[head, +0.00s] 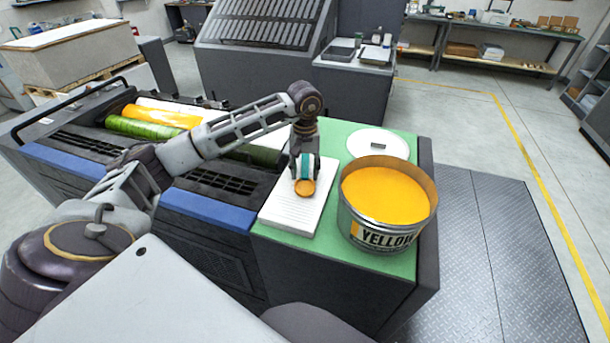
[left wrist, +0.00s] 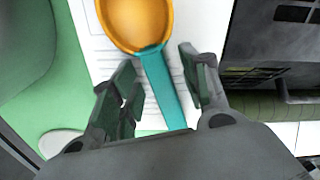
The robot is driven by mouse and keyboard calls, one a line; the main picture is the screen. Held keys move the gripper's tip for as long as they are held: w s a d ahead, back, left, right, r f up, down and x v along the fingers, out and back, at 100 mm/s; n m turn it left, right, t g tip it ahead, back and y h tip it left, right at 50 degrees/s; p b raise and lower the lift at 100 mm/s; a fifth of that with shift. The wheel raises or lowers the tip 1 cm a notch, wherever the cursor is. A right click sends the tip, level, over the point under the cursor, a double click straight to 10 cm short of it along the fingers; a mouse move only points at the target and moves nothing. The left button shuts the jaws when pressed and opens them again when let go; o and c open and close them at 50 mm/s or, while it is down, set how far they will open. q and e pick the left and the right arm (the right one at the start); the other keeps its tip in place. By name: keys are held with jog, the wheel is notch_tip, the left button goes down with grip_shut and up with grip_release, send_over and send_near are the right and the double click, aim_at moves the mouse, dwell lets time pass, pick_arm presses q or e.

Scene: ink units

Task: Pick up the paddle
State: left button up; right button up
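The paddle has a teal handle and a rounded orange-yellow end. In the head view the paddle (head: 305,187) lies on a stack of white lined paper (head: 291,211) on the green counter top. My left gripper (head: 305,170) points down over its handle. In the left wrist view the paddle (left wrist: 163,88) runs between the two fingers of my left gripper (left wrist: 158,62), with its round end beyond the fingertips. The fingers are open, with a gap on each side of the handle. My right gripper is not in view.
A large open can of yellow ink (head: 386,195) stands right of the paper, with a round white lid (head: 378,143) behind it. The printing press (head: 225,178) with green and orange rollers is on the left. The green top (head: 345,262) is clear in front.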

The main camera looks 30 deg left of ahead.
aim_at(305, 170)
pick_arm(q)
jog(key=c, duration=0.7)
grip_shut()
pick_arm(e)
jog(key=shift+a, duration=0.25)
pick_arm(q)
jog(key=shift+r, duration=0.1)
notch_tip(305, 170, up, 8)
jog(key=shift+f+b, duration=0.25)
jog(key=shift+b, duration=0.5)
notch_tip(305, 170, up, 2)
jog(key=shift+r, duration=0.15)
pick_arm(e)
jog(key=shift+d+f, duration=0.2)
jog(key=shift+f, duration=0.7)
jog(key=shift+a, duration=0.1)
